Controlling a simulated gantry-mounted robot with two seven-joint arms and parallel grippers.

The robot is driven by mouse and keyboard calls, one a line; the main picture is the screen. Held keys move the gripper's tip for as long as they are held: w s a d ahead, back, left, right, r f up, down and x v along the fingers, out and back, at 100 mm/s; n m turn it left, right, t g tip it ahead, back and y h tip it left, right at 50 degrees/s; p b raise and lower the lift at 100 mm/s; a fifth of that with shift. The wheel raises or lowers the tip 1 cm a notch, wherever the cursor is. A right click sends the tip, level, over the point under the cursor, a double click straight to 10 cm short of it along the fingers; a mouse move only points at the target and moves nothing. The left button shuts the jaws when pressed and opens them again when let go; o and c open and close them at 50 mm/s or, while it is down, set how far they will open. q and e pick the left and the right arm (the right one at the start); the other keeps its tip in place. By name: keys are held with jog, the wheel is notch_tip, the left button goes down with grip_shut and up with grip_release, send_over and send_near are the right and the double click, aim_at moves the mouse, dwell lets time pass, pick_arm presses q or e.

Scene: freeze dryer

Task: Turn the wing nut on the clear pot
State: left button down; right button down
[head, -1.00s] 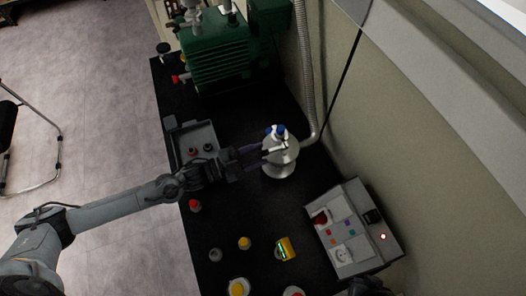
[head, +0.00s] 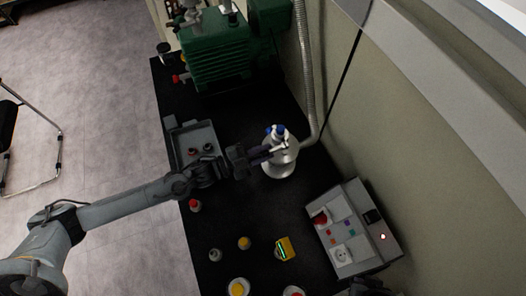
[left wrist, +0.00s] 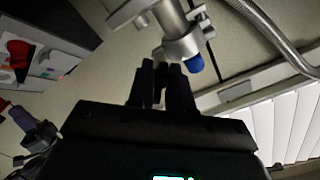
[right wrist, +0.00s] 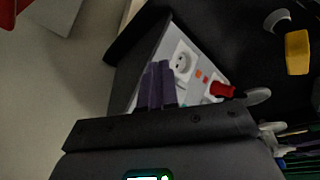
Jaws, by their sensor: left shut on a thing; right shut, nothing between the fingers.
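The clear pot (head: 279,168) stands on the black bench with a metal and blue-tipped fitting (head: 278,132) on top. My left gripper (head: 284,149) reaches in from the left, its fingertips at the pot's upper part. In the left wrist view the closed fingertips (left wrist: 168,66) meet the metal fitting (left wrist: 180,46), beside its blue cap (left wrist: 195,63). The wing nut is mostly hidden at the fingertips, and its angle cannot be told. My right gripper (right wrist: 157,66) is shut and empty, away from the pot, near the grey socket box (right wrist: 185,62).
A grey tray (head: 174,124) lies left of the pot, below a green pump (head: 215,57). A ribbed hose (head: 312,80) runs behind the pot along the wall. Small bottles and a yellow device (head: 286,248) stand at the front. The bench right in front of the pot is clear.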

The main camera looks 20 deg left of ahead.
pick_arm(q)
jog(key=shift+m, duration=0.3)
jog(key=m, duration=0.3)
jog(key=shift+m+b, duration=0.5)
jog(key=shift+m, duration=0.8)
jog(key=c, duration=1)
grip_release()
jog(key=shift+c, duration=0.2)
jog(key=shift+s+a, duration=0.1)
jog(key=shift+a, duration=0.05)
jog(key=v, duration=1)
jog(key=shift+s+a, duration=0.2)
